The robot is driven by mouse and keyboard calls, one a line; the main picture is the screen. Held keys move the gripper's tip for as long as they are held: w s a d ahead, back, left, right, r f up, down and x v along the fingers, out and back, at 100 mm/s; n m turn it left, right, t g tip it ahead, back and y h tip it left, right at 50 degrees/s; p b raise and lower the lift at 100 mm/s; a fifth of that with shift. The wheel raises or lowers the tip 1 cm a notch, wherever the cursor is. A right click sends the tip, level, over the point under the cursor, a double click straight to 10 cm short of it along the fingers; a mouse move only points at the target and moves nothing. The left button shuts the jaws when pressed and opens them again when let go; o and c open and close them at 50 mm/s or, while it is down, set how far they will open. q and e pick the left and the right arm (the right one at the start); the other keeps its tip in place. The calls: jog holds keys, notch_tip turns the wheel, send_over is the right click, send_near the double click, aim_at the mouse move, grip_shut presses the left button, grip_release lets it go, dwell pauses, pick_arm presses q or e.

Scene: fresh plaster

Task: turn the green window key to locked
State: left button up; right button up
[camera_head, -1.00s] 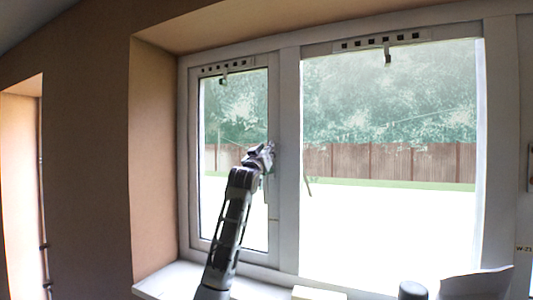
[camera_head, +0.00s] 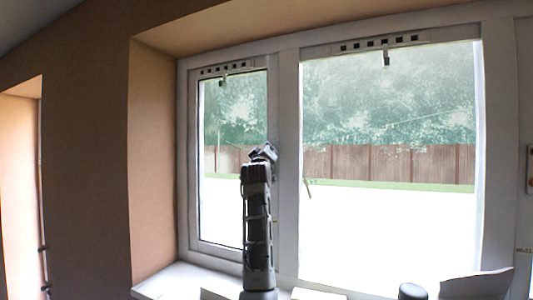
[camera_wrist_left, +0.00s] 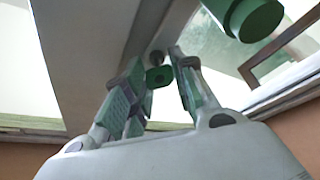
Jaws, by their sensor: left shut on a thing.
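My left gripper (camera_head: 264,152) is at the right frame of the smaller window in the head view, where it hides the key. In the left wrist view its two fingers (camera_wrist_left: 160,62) close around a small green piece (camera_wrist_left: 158,76), which I take to be the green window key. A dark round part shows just behind it. A larger green cylinder (camera_wrist_left: 255,18) stands at the upper right of that view; I cannot tell whether it belongs to the key. The key's exact angle is unclear. My right gripper is out of view.
The white window frame (camera_head: 288,120) stands between the small left pane and the large right pane. The sill (camera_head: 178,278) below holds a dark cylinder (camera_head: 412,291) and a white sheet (camera_head: 475,286) at the right. A brown wall (camera_head: 155,150) bounds the left.

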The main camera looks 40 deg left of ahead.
pick_arm(q)
jog(key=n+g, duration=0.1)
jog(key=n, duration=0.2)
jog(key=n+g, duration=0.1)
jog(key=n, duration=0.2)
jog(key=shift+d+r+n+g+y+p, duration=0.1)
jog(key=shift+r+n+g+y+p, duration=0.1)
jog(key=shift+n+g+y+p, duration=0.15)
jog(key=shift+n+g, duration=0.65)
jog(key=shift+n, duration=1.2)
jog(key=o, duration=1)
jog(key=shift+o, duration=0.2)
jog(key=v, duration=1.2)
jog(key=shift+r, duration=0.2)
jog(key=shift+s, duration=0.1)
